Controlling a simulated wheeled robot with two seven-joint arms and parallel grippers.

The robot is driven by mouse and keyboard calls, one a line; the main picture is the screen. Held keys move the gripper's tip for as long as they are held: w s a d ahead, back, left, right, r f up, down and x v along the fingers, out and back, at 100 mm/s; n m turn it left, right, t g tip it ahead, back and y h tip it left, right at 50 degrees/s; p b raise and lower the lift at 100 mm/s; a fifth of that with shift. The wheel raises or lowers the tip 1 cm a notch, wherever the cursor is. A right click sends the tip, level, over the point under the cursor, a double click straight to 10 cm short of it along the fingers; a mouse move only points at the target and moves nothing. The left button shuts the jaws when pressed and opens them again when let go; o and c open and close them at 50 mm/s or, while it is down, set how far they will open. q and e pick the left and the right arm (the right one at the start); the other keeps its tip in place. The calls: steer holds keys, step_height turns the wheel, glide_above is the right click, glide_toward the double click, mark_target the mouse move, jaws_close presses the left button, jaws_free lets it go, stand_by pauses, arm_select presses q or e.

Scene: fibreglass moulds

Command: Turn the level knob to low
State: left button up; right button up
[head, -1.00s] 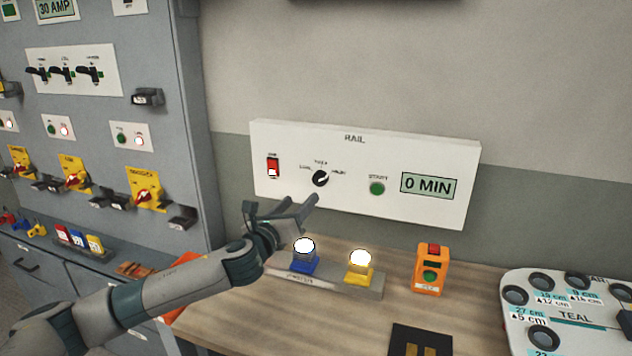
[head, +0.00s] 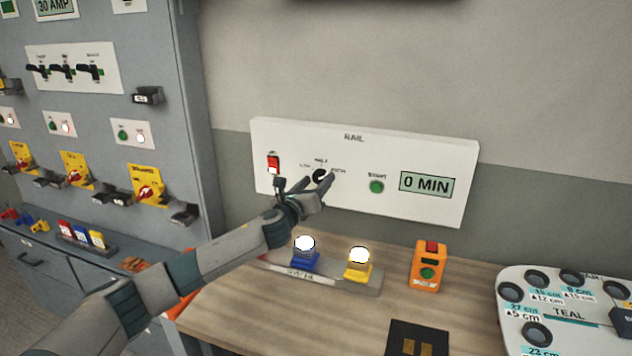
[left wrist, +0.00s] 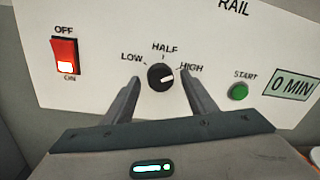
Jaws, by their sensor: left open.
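The level knob (left wrist: 161,77) is a round black dial with a white pointer mark on the white RAIL panel (head: 420,155). In the left wrist view its mark points right, toward the HIGH label; LOW is at its left and HALF above. My left gripper (left wrist: 160,85) is open, its fingers on either side of the knob in that view, with gaps between. In the head view my left gripper (head: 305,190) is in front of the panel and its fingers partly cover the knob (head: 319,176). I cannot tell whether it touches. My right gripper is not in view.
A red rocker switch (left wrist: 65,56), a green START button (left wrist: 238,92) and a 0 MIN display (head: 426,184) are on the same panel. Below, blue (head: 306,258) and yellow (head: 357,268) lamp units and an orange button box (head: 429,266) stand on the wooden bench (head: 250,325).

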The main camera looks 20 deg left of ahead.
arm_select(q)
steer(key=c, duration=1.1)
steer(key=shift+o, duration=0.2)
steer(key=shift+f+n, duration=0.1)
steer(key=shift+n, duration=0.3)
steer(key=n+b, duration=0.1)
steer(key=n, duration=0.3)
steer(key=shift+d+f, duration=0.1)
steer(key=n+b, duration=0.2)
steer(key=n, duration=0.5)
steer(key=shift+t, duration=0.4)
steer(key=n+y, duration=0.1)
steer(key=n, duration=0.5)
steer(key=shift+d+n+b, duration=0.15)
steer(key=shift+n+b, duration=0.2)
steer(key=shift+n, duration=0.05)
steer(key=n, duration=0.6)
steer(key=shift+r+n+y, duration=0.2)
steer(key=shift+n+y, duration=0.2)
